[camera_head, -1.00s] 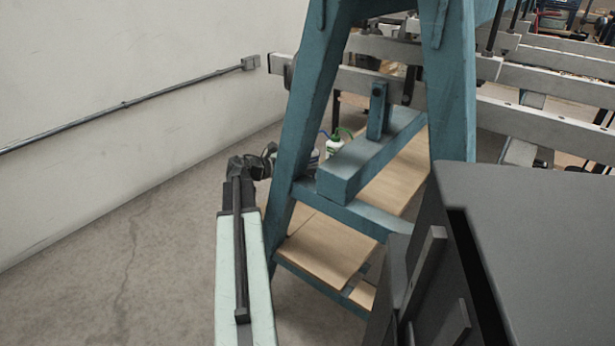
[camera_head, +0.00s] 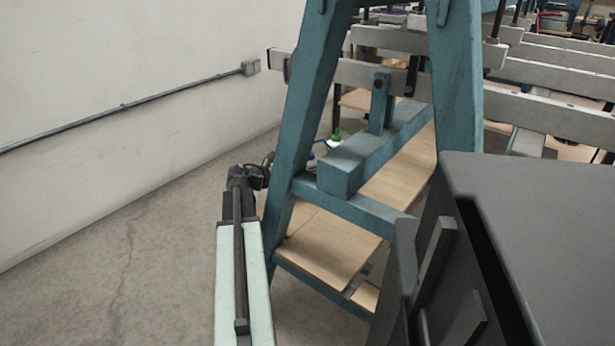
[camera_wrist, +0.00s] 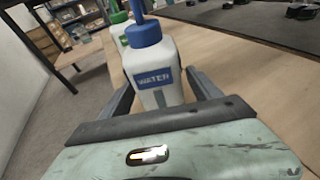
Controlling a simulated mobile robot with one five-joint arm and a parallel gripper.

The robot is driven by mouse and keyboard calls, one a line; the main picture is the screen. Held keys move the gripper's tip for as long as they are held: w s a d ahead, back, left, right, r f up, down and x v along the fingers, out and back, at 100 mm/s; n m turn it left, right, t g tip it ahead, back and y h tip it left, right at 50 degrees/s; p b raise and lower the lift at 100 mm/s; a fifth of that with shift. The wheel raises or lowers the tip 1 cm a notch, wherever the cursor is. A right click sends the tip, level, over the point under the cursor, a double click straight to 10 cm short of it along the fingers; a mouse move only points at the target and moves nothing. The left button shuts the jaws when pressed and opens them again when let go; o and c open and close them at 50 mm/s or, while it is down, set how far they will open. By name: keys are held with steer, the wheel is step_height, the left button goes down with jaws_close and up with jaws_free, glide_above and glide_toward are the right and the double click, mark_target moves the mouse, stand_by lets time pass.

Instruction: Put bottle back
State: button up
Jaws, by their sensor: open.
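In the wrist view a white bottle (camera_wrist: 155,65) with a blue cap, a blue spout and a blue WATER label stands on a light wooden board (camera_wrist: 205,50). My gripper (camera_wrist: 158,80) is open, with one finger on each side of this bottle. I cannot tell whether either finger touches it. A green-capped bottle (camera_wrist: 117,30) stands just behind it to the left, partly hidden. In the head view the green-capped bottle (camera_head: 337,140) shows in part behind the teal frame. My gripper there is mostly hidden behind the frame's left leg.
A teal A-shaped frame (camera_head: 300,130) with wooden shelves (camera_head: 325,245) stands close to the right of my arm. A dark box-like body (camera_head: 540,240) fills the lower right. A pale wall (camera_head: 120,70) is at left, with clear concrete floor (camera_head: 100,240) before it.

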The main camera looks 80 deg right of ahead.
steer(key=shift+r, duration=0.25)
steer(key=p+v, duration=0.3)
steer(key=v, duration=0.7)
steer(key=shift+w+a, duration=0.3)
steer(key=shift+w+a+r, duration=0.15)
steer(key=shift+w+a, duration=0.2)
steer(key=shift+w, duration=0.1)
